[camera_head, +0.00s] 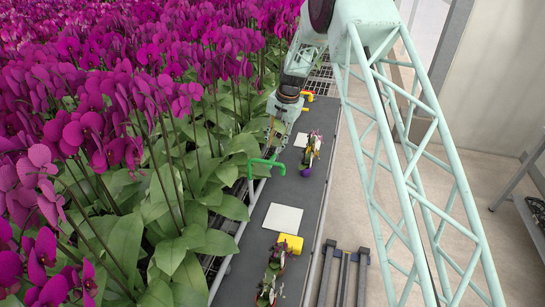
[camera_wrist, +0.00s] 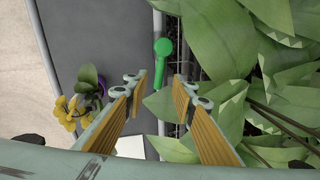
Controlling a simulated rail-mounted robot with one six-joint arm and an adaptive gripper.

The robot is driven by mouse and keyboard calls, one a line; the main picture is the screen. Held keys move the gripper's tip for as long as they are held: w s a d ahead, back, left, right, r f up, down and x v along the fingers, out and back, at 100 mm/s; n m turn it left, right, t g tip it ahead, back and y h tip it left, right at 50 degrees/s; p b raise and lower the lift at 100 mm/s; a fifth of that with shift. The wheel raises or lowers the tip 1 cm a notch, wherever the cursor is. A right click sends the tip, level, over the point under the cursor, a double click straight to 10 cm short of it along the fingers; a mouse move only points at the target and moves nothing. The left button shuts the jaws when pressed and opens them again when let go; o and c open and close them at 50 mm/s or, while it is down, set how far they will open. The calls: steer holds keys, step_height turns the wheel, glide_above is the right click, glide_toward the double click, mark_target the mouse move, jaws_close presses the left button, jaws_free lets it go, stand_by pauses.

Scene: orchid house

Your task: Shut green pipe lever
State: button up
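The green pipe lever (camera_head: 265,166) sits at the edge of the grey bench, by the orchid leaves. In the wrist view the green lever (camera_wrist: 163,48) has a round head and a handle pointing down the picture. My gripper (camera_head: 271,138) is just beyond the lever in the head view. In the wrist view my gripper (camera_wrist: 160,84) is open, with its two ridged, orange-brown fingers apart. The lever lies ahead, in line with the gap between the fingertips. No contact with the lever shows. Part of the lever's pipe is hidden.
Dense magenta orchids (camera_head: 100,110) fill the left side, and their leaves (camera_wrist: 225,45) reach beside the right finger. The grey bench (camera_head: 245,262) holds a potted yellow flower (camera_wrist: 66,112), white squares (camera_head: 282,218), a yellow object (camera_head: 291,243) and small plants (camera_head: 270,275). The aisle floor at right is mostly clear.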

mark_target(272, 158)
steer(key=shift+w+a+f, duration=0.1)
steer(key=shift+a+f, duration=0.1)
steer(key=shift+f, duration=1)
steer(key=shift+w+a+f, duration=0.1)
steer(key=shift+a+f, duration=0.15)
steer(key=shift+f, duration=0.95)
steer(key=shift+w+a+f, duration=0.1)
steer(key=shift+a+f, duration=0.1)
steer(key=shift+f, duration=1)
jaws_close()
